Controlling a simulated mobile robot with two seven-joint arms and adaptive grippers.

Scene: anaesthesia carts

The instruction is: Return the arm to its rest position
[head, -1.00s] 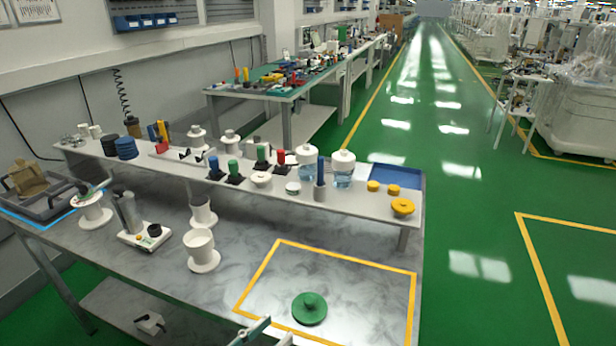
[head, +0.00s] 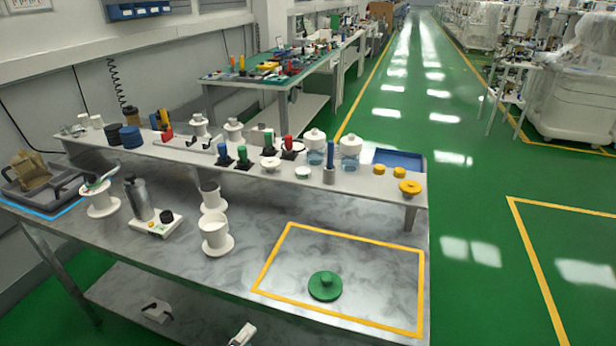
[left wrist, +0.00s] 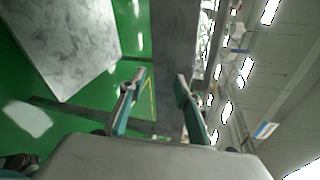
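My left gripper (left wrist: 160,78) shows in the left wrist view with its two teal-lined fingers apart and nothing between them. It is clear of the workbench (left wrist: 78,45), whose marbled top shows at the upper left of that view. In the head view I cannot make out the left gripper with certainty. A green disc with a knob (head: 325,286) lies flat inside the yellow outline on the marbled workbench (head: 300,210), with no gripper on it. My right gripper is in neither view.
A raised shelf (head: 345,183) along the bench's back holds jars, coloured-top pieces and yellow discs (head: 410,188). White cups (head: 215,234), a grey cylinder on a white base (head: 139,200) and a tray (head: 40,195) stand at the left and middle. The green floor at right is free.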

